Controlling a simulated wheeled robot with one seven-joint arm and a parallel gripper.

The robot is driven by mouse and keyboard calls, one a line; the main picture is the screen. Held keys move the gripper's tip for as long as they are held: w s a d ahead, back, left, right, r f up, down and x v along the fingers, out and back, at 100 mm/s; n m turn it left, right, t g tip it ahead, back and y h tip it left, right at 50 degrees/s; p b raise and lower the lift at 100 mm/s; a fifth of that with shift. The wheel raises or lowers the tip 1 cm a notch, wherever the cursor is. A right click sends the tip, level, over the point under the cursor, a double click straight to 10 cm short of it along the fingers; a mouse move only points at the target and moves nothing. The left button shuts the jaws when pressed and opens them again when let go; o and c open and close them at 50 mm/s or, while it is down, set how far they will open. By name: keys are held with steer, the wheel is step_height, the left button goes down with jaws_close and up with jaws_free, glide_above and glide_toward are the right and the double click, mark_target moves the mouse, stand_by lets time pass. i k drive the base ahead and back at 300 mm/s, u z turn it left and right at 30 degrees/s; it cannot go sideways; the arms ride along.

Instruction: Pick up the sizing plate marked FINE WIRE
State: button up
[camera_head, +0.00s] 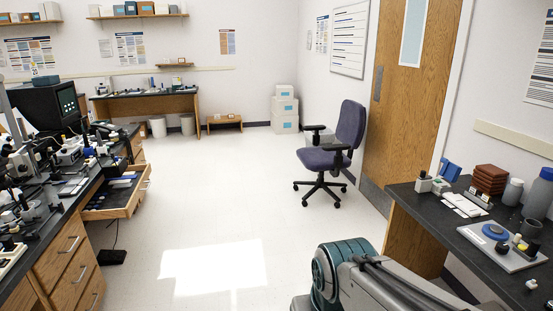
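I cannot make out a sizing plate marked FINE WIRE; any lettering on the small items is too small to read. Several small flat dark and blue items (122,182) lie in the open drawer (113,212) of the left bench. White flat pieces (463,204) lie on the right bench (420,204). I cannot tell whether any of these is the plate. My gripper is not in view; only part of my arm shows at the bottom right.
The left bench (40,237) is crowded with instruments and a monitor (52,106). A purple office chair (328,153) stands before the wooden door (412,110). The right bench holds bottles, brown blocks (489,179) and a grey tray (478,238). The middle floor (225,200) is clear.

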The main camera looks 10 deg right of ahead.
mark_target(472, 190)
steer(key=z, duration=0.75)
steer(key=i, duration=1.15)
steer(key=z, duration=1)
steer(key=i, duration=0.2)
steer(key=z, duration=0.2)
